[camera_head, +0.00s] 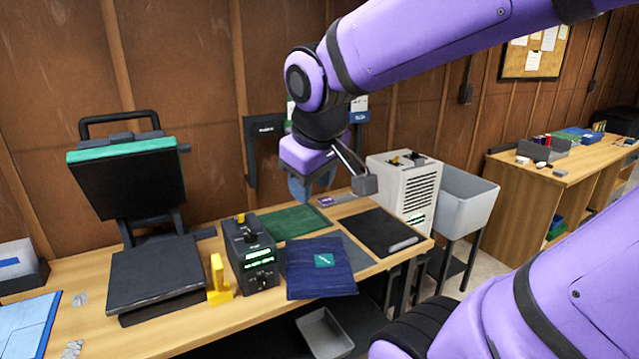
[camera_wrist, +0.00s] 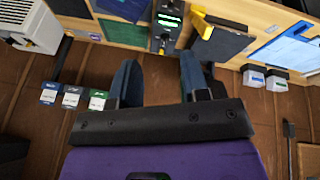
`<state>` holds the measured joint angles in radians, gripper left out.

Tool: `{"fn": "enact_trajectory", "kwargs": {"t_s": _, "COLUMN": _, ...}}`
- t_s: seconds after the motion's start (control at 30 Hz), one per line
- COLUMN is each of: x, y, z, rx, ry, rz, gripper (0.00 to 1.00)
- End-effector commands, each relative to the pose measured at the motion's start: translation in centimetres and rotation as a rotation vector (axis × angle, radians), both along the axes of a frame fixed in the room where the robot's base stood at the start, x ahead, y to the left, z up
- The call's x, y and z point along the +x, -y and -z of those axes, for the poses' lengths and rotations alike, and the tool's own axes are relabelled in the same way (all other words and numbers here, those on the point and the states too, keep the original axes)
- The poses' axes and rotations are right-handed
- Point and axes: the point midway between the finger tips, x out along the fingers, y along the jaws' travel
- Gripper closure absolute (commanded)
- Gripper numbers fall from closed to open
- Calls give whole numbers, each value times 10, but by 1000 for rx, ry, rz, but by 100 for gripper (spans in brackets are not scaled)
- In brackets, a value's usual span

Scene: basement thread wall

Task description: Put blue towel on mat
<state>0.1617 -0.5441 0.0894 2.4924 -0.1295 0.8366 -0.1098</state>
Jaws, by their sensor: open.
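The blue towel (camera_head: 315,281) is a folded navy cloth with a small teal label, lying at the table's front edge. A grey mat (camera_head: 354,250) lies flat beside its right side; the towel seems to cover part of it. A green mat (camera_head: 293,221) lies behind the towel, and a black mat (camera_head: 381,229) lies to the right. My gripper (camera_head: 331,186) is open and empty, in the air above the back of the table, behind and above the towel. Its two spread fingers show in the wrist view (camera_wrist: 160,80).
A black device with green displays (camera_head: 252,258) and a yellow stand (camera_head: 218,281) stand left of the towel. A heat press (camera_head: 155,270) is further left. A vented grey box (camera_head: 408,190) stands at the back right, beside a grey sink (camera_head: 466,198).

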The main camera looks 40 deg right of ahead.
Motion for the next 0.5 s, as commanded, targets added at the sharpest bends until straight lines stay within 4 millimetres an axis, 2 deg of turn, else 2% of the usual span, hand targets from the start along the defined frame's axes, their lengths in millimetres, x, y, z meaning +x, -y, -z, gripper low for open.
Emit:
{"fn": "enact_trajectory", "kwargs": {"t_s": 0.1, "x": -25, "y": -17, "z": -13, "rx": 84, "ry": 66, "rz": 24, "gripper": 58}}
{"fn": "enact_trajectory", "kwargs": {"t_s": 0.2, "x": -41, "y": -26, "z": -19, "rx": 146, "ry": 98, "rz": 40, "gripper": 58}}
{"fn": "enact_trajectory", "kwargs": {"t_s": 0.33, "x": -52, "y": -32, "z": -22, "rx": 197, "ry": 119, "rz": 52, "gripper": 58}}
{"fn": "enact_trajectory", "kwargs": {"t_s": 0.5, "x": -56, "y": -34, "z": -23, "rx": 213, "ry": 124, "rz": 57, "gripper": 58}}
